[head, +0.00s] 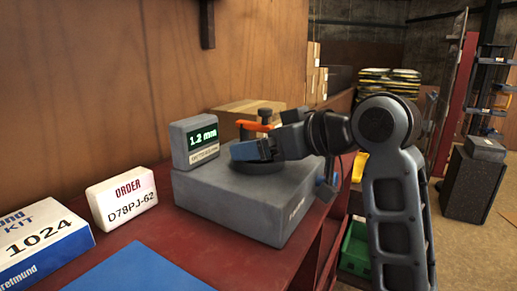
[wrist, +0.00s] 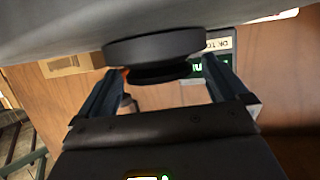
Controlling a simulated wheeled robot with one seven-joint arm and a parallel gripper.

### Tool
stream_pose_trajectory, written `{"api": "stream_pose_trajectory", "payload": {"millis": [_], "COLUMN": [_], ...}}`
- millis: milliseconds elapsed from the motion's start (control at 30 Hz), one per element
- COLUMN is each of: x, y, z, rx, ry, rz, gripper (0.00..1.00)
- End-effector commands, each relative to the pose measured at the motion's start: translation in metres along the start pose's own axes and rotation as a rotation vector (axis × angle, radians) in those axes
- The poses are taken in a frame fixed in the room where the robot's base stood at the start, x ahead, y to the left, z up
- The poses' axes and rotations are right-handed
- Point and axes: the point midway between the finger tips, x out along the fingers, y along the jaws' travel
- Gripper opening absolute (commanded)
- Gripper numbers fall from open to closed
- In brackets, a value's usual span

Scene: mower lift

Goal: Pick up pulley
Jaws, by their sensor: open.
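A dark round piece, which looks like the pulley (head: 262,168), lies flat on top of the grey gauge box (head: 235,203). My gripper hides much of it in the head view. In the wrist view the pulley (wrist: 155,48) is a wide dark disc with a smaller black disc against it; I cannot tell if these are one part. My gripper (head: 245,150) is level with it, just above the box top. In the wrist view the two fingers of my gripper (wrist: 165,82) are apart, one to each side of the black disc, with no clear contact.
A display reading 1.2 mm (head: 195,142) stands at the box's back left. An orange clamp (head: 255,127) with a black knob stands behind my gripper.

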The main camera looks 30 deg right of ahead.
Motion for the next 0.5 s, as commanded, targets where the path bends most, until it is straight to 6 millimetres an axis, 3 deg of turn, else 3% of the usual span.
{"api": "stream_pose_trajectory", "payload": {"millis": [100,500], "x": [-0.0002,-0.0005], "y": [0.0001,0.0002], "z": [0.0001,0.0000], "rx": [0.000,0.000], "ry": [0.000,0.000], "rz": [0.000,0.000], "gripper": [0.98,0.60]}}
